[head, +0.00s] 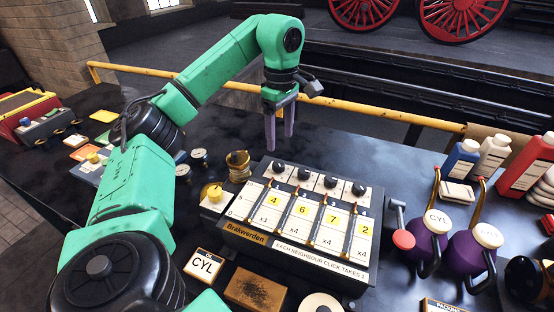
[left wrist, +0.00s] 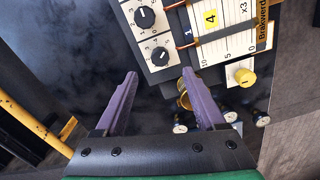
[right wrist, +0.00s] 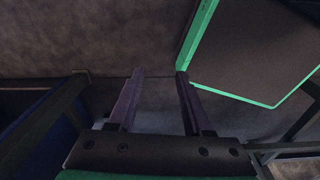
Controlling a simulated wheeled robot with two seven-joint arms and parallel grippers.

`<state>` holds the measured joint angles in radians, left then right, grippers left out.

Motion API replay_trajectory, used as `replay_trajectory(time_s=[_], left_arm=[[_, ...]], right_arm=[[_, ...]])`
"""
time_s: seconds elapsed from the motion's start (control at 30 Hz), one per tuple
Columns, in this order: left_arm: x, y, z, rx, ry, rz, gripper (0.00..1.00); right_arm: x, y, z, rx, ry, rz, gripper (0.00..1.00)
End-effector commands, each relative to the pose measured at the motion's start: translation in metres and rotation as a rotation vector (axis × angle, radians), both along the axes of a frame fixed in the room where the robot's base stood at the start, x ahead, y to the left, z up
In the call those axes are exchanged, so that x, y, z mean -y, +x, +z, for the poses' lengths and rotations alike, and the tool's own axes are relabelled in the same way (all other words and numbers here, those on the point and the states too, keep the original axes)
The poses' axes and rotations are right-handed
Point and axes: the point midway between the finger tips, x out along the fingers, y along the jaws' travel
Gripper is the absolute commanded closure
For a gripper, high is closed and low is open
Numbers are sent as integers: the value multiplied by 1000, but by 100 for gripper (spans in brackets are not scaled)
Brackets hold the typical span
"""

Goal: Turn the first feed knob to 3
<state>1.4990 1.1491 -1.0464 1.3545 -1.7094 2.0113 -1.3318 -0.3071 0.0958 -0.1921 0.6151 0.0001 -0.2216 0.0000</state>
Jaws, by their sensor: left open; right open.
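The feed panel (head: 300,225) stands on the dark bench with a row of several black knobs along its back edge. The first feed knob (head: 278,167) is the leftmost one; it also shows in the left wrist view (left wrist: 160,56), on a white dial whose pointer setting I cannot read surely. A second knob (left wrist: 145,18) sits beside it. Yellow tiles below read 4, 6, 7, 2. My left gripper (head: 280,140) is open and empty, pointing down above and behind the first knob, apart from it. My right gripper (right wrist: 157,75) is open and empty, outside the head view.
A yellow plunger (head: 212,190) and brass pot (head: 238,165) stand left of the panel. A red-ended lever (head: 403,239) and purple oil cans (head: 425,245) stand right. A yellow rail (head: 350,107) runs behind the bench.

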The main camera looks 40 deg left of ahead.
Motion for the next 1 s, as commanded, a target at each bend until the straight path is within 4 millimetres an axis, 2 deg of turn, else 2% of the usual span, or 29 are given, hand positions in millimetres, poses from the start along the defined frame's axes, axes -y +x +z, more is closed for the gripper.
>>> replay_trajectory(time_s=[0.03, 0.1, 0.3, 0.43, 0.67, 0.7, 0.83, 0.87, 1.0], left_arm=[[-1, -1, -18, -5, 2, 2, 28], [-1, -1, -36, -6, 2, 2, 28], [-1, -1, -74, -3, 0, 2, 28], [0, 0, -85, 0, -1, 2, 28], [0, 0, -87, 0, -1, 1, 28], [0, 0, -87, 0, -1, 1, 43], [0, 0, -87, 0, -1, 1, 93], [0, 0, -86, 0, -1, 1, 100], [0, 0, -86, 0, -1, 3, 100]], right_arm=[[-1, 1, -5, 2, 1, 0, 50], [-4, 3, -6, 5, 5, 0, 50], [-19, 7, 1, 13, 27, 1, 50], [-21, 7, 1, 13, 29, 2, 50], [-17, 8, 1, 13, 24, 4, 50], [-17, 8, 1, 13, 23, 4, 50], [-15, 8, 1, 14, 21, 4, 50], [-15, 8, 1, 14, 21, 5, 50], [-13, 8, 1, 13, 18, 4, 50]])
